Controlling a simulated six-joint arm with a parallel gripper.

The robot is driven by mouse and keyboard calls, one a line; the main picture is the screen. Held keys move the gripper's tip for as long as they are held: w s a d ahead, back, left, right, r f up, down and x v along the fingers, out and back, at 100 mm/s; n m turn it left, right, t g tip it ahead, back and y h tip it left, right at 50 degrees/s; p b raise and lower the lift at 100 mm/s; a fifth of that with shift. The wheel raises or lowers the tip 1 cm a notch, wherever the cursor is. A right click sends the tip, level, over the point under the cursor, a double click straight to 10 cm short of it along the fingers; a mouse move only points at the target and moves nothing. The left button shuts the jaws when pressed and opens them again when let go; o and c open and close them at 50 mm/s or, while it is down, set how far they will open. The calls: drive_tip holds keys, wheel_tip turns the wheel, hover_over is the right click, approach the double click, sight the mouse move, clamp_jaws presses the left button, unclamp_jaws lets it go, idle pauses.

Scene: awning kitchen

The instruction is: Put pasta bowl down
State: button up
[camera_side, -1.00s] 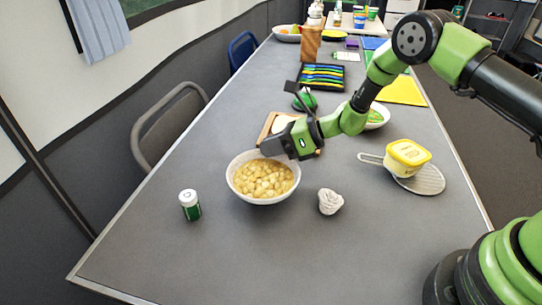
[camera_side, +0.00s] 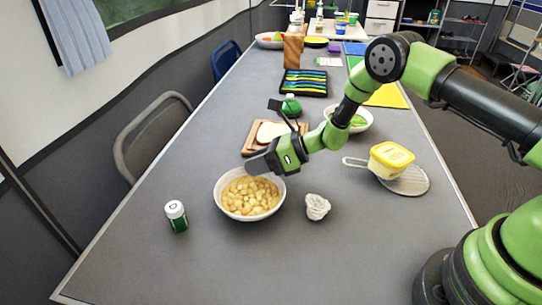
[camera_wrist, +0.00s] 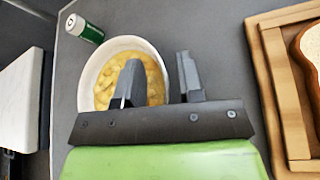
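The white pasta bowl (camera_side: 221,201), filled with yellow pasta, looks upright and appears to rest on the grey table (camera_side: 300,262). My gripper (camera_side: 255,163) is at the bowl's far rim in the side view, angled down from the upper right. In the wrist view, the fingers of my gripper (camera_wrist: 158,75) stand apart on either side of the rim of the bowl (camera_wrist: 90,72). One finger is over the pasta and the other is outside the bowl. Gaps show between the fingers and the rim. The bowl's underside is hidden.
A bread board (camera_side: 252,148) lies behind. A yellow tub (camera_side: 390,160) sits on a grey paddle at the right. The front of the table is clear.

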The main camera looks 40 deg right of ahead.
drive_tip(key=v, duration=1.2)
drive_tip(key=s+a+r+n+g, duration=0.2)
drive_tip(key=s+r+n, duration=0.2)
drive_tip(key=r+n, duration=0.25)
drive_tip(key=s+a+r+n+g, duration=0.2)
drive_tip(key=s+a+r+n, duration=0.15)
drive_tip(key=r+n, duration=0.35)
drive_tip(key=s+d+r+n+t+h, duration=0.1)
drive_tip(key=s+d+r+n+h, duration=0.1)
drive_tip(key=s+r+n+h, duration=0.2)
drive_tip(key=s+d+r+n+t+h, duration=0.2)
drive_tip(key=s+r+n+h, duration=0.2)
drive_tip(key=s+n, duration=0.3)
drive_tip(key=s+r, duration=0.1)
drive_tip(key=s, duration=0.3)
drive_tip(key=shift+s+d, duration=0.2)
drive_tip(key=shift+d, duration=0.15)
